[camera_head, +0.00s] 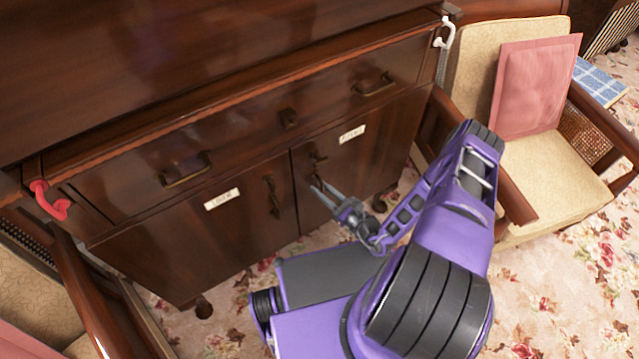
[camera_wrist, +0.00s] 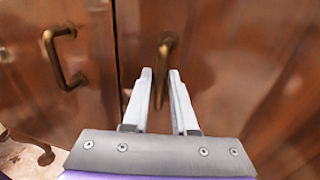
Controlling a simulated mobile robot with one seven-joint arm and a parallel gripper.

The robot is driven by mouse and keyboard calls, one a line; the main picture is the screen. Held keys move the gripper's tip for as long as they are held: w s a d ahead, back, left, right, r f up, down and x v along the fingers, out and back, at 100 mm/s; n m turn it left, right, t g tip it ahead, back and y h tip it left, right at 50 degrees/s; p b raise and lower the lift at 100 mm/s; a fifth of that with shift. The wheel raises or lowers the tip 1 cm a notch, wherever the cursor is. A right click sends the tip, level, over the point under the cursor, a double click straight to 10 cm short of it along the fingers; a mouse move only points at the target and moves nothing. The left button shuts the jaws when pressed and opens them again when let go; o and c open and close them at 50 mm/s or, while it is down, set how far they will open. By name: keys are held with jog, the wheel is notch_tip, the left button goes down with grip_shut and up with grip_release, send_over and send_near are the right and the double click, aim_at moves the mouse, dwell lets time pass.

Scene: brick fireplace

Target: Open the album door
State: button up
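The dark wooden cabinet has two lower doors, each with a small white label whose writing is too small to read surely. The right door (camera_head: 375,150) carries a label (camera_head: 352,133) and a brass handle (camera_head: 318,158) near the middle seam. The left door (camera_head: 185,245) has its own label (camera_head: 221,199) and brass handle (camera_head: 273,197). Both doors are shut. My gripper (camera_head: 319,187) is at the right door's handle. In the wrist view, my gripper's fingers (camera_wrist: 160,74) are apart, with the upright right handle (camera_wrist: 165,43) in line with their gap. Contact is unclear.
A drawer (camera_head: 250,135) with brass pulls is closed above the doors. A cushioned armchair (camera_head: 560,185) stands right of the cabinet, and another chair (camera_head: 85,275) is at the left. Flowered carpet (camera_head: 575,285) is open at the lower right.

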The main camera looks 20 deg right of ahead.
grip_shut()
dwell(1.5)
